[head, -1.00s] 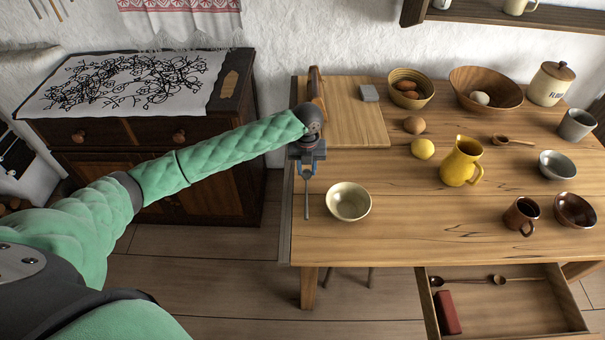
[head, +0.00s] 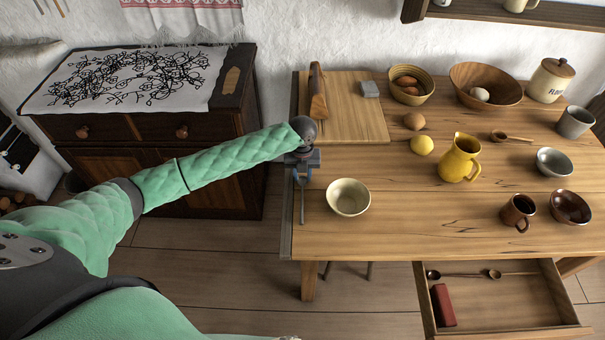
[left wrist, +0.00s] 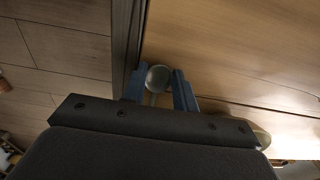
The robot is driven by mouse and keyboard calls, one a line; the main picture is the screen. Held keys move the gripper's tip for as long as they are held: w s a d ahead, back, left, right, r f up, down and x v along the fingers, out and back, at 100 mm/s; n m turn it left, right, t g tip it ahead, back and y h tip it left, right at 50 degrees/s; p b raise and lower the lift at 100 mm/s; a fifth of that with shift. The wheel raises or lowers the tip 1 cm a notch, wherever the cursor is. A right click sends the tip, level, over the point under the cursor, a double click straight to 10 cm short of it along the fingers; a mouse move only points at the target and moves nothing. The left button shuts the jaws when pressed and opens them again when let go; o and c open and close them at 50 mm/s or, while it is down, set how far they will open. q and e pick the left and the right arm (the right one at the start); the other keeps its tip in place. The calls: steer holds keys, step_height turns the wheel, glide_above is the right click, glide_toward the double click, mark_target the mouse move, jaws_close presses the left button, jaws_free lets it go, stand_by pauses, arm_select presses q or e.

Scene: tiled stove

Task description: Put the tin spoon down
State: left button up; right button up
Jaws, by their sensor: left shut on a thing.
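The tin spoon (head: 302,206) is grey and slim. In the head view it points toward the near side, at the table's left edge, just left of a cream bowl (head: 348,197). My left gripper (head: 302,174) is shut on it, low over the tabletop. In the left wrist view, the spoon's round end (left wrist: 159,77) shows between the two blue-grey fingers (left wrist: 159,88) of my left gripper. Whether the spoon touches the wood I cannot tell. My right gripper is not in view.
The table (head: 400,225) has bare wood in front of the cream bowl. A cutting board (head: 352,120) lies behind my gripper. A yellow jug (head: 459,160) and a lemon (head: 421,145) stand to the right. An open drawer (head: 500,312) juts out at the front.

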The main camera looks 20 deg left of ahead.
arm_select(q)
steer(key=o, duration=1)
steer(key=shift+f, duration=0.1)
steer(key=shift+c, duration=0.2)
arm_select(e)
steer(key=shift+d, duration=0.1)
arm_select(q)
steer(key=shift+r, duration=0.25)
step_height(320, 180, up, 12)
steer(key=b, duration=0.4)
steer(key=shift+w, duration=0.25)
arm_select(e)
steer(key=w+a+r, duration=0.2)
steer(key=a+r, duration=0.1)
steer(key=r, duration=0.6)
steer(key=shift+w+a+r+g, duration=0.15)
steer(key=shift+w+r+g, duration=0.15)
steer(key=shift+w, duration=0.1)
arm_select(q)
steer(key=shift+s+a+f, duration=0.1)
steer(key=shift+f, duration=0.1)
